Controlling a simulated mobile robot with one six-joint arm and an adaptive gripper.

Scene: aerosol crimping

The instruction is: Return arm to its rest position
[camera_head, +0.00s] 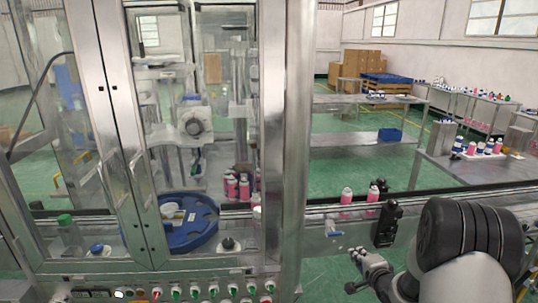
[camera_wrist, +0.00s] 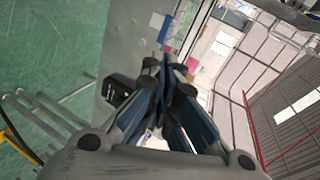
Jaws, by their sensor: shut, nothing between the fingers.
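My gripper (camera_head: 358,270) is at the lower right of the head view, in front of the crimping machine's conveyor and apart from it. My arm reaches in from the right edge. In the wrist view, the dark fingers of my gripper (camera_wrist: 172,82) come together at the middle. The fingers are shut and nothing shows between them.
The glazed crimping machine (camera_head: 285,140) fills the left. Pink cans (camera_head: 346,197) stand on its conveyor (camera_head: 420,197), near a black device (camera_head: 387,225). Metal tables (camera_head: 470,175) with bottles stand at the right. Green floor (camera_head: 345,170) lies open behind the conveyor.

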